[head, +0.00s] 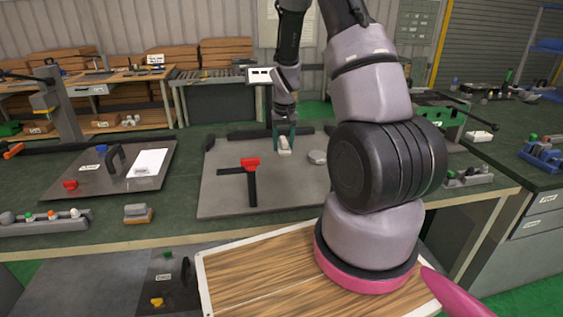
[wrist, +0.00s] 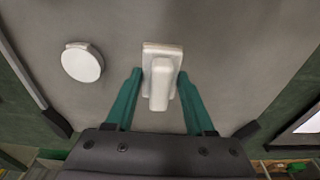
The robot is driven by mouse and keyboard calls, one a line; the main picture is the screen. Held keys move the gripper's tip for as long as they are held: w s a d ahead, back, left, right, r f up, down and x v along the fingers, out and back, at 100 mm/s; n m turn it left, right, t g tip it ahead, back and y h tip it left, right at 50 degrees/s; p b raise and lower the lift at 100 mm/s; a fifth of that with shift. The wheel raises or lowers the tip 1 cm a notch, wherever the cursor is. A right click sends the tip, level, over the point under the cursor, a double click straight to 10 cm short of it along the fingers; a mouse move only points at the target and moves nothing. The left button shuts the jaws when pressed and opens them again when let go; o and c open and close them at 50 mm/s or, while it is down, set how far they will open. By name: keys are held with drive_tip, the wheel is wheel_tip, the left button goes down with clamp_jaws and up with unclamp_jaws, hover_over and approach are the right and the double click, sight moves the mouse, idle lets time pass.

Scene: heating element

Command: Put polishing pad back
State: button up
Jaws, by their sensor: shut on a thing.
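My gripper (head: 284,131) has green fingers and points down over the grey plate (head: 222,196) on the green workbench. It is shut on a white block with a raised grip, which I take to be the polishing pad (head: 285,146). In the wrist view the polishing pad (wrist: 160,82) sits between the fingertips (wrist: 159,76), its flat base reaching past them. It is at or just above the plate; I cannot tell if it touches. A pale round disc (head: 317,157) lies on the plate to the right, and shows at left in the wrist view (wrist: 82,62).
A red-topped black tool (head: 250,164) lies on the plate. To the left are a dark board (head: 115,187) with a handle and white sheet, a small grey-and-orange block (head: 138,214), and a grey rack (head: 45,225).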

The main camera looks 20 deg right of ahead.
sight(283, 166)
drive_tip(key=shift+w+f, duration=0.2)
drive_tip(key=shift+f, duration=3)
drive_tip(key=shift+f, duration=0.1)
drive_tip(key=o, duration=1.3)
